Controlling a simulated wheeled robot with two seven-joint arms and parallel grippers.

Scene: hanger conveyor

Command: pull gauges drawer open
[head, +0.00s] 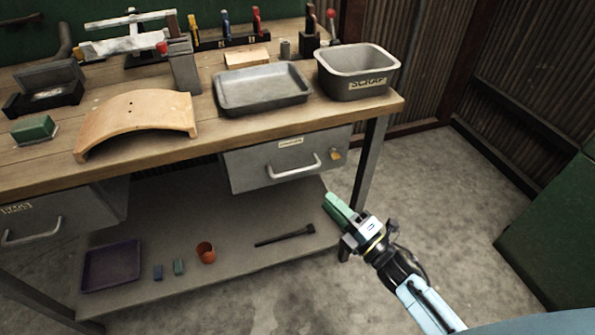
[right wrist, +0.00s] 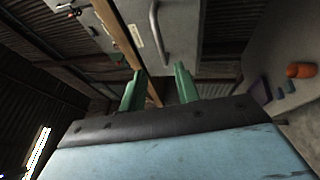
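A grey metal drawer (head: 250,170) hangs under the right end of the workbench and looks shut. Its small label (head: 291,142) is too small to read surely. A bar handle (head: 293,170) crosses its front, and a brass lock (head: 336,155) sits at the right. My right gripper (head: 334,205), with green fingers, is below and to the right of the handle, apart from it. In the right wrist view its fingers (right wrist: 158,75) stand apart with nothing between them, and the handle (right wrist: 158,32) shows beyond them. My left gripper is not in view.
A second drawer (head: 80,215) is at the left. The lower shelf (head: 220,259) holds a purple tray (head: 111,266), an orange cup (head: 206,252) and a dark tool (head: 285,236). A table leg (head: 370,163) stands right of the drawer. The floor (head: 445,190) at right is clear.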

